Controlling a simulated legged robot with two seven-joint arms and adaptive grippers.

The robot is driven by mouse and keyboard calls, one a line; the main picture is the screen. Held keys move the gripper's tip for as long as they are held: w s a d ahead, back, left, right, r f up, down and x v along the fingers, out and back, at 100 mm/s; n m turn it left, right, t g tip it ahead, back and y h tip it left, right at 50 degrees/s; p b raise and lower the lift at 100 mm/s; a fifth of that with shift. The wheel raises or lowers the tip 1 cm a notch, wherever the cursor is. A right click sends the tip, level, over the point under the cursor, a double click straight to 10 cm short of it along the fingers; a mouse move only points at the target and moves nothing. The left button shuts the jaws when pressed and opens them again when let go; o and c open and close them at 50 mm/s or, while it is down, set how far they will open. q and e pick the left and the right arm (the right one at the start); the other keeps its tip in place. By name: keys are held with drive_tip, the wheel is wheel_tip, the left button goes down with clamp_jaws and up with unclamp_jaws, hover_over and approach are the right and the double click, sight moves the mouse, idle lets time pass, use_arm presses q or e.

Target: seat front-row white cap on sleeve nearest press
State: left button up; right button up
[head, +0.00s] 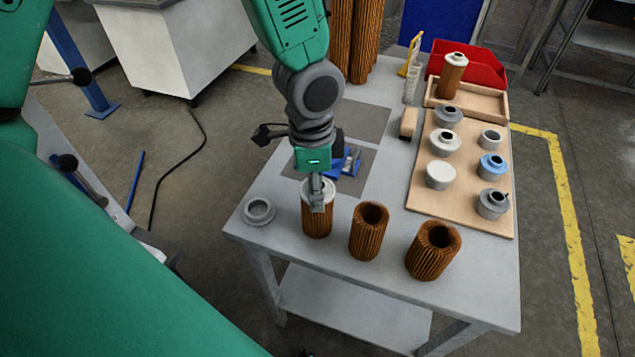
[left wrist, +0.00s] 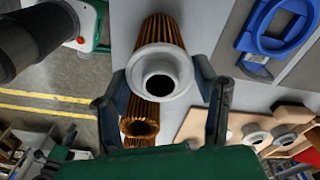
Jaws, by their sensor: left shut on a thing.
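A white cap (head: 327,188) with a dark central hole is at the top end of the leftmost brown pleated sleeve (head: 317,224). The cap (left wrist: 143,68) and that sleeve (left wrist: 160,34) line up in the left wrist view. My left gripper (head: 317,204) is shut on the cap, with a finger on either side of it in the wrist view (left wrist: 163,100). Whether the cap is fully down on the sleeve I cannot tell. Two open-topped sleeves, a middle one (head: 368,232) and a right one (head: 433,252), stand uncapped. My right gripper is not in view.
A grey ring (head: 258,211) lies at the table's left corner. A blue device (head: 345,162) sits on a dark mat behind the sleeve. A wooden board (head: 462,215) at right holds several caps. A wooden tray (head: 490,104) with a capped cartridge (head: 452,77) and red bin (head: 485,66) stand behind.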

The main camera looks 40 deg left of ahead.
use_arm(q)
drive_tip(key=o, duration=1)
drive_tip(key=shift+r, duration=0.45)
drive_tip(key=r, duration=1.1)
drive_tip(key=shift+s+a, duration=0.1)
drive_tip(key=shift+a, duration=0.2)
drive_tip(key=shift+f, duration=0.1)
